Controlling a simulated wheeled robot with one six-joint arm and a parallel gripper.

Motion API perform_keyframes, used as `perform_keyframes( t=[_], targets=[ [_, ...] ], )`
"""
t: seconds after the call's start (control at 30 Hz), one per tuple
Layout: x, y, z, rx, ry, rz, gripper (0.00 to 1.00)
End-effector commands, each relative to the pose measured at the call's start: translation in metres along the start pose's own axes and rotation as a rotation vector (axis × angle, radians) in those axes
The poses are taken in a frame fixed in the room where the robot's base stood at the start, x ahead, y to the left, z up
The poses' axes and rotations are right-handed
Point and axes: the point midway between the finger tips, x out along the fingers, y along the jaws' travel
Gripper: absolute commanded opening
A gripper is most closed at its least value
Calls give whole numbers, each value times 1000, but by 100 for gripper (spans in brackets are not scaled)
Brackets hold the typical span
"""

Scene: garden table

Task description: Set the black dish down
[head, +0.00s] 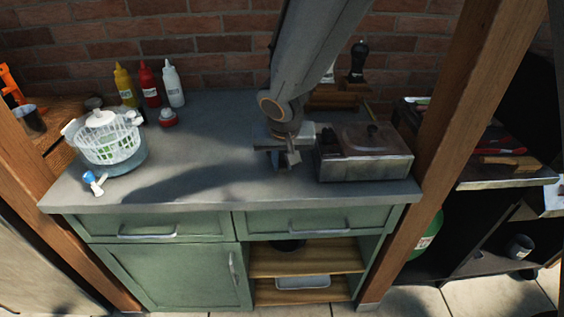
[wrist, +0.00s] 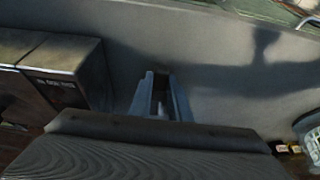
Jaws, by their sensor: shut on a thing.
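My gripper (head: 289,160) hangs low over the grey counter, just left of the metal box. In the wrist view its two fingers (wrist: 160,88) point away from the camera. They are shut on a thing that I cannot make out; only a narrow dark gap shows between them. No black dish shows clearly at my fingers. A dark round dish-like thing (head: 288,245) sits on the upper wooden shelf under the counter, partly hidden by the drawer front. I cannot tell whether it is the black dish.
The metal box (head: 366,166) stands close on the right; it also shows in the wrist view (wrist: 62,85). A white basket (head: 108,145), a small blue-and-white item (head: 94,183) and sauce bottles (head: 150,84) stand on the left. The counter (head: 205,160) between is clear. A brick wall closes the back.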

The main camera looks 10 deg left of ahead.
Motion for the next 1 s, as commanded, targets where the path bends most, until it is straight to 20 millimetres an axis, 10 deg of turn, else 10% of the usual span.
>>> perform_keyframes(
  t=[0.47,0.6,1.0],
  targets=[
    [7,0,2,0,1,-1,0],
    [7,0,3,0,1,-1,35],
    [4,0,2,0,1,-1,35]
  ],
)
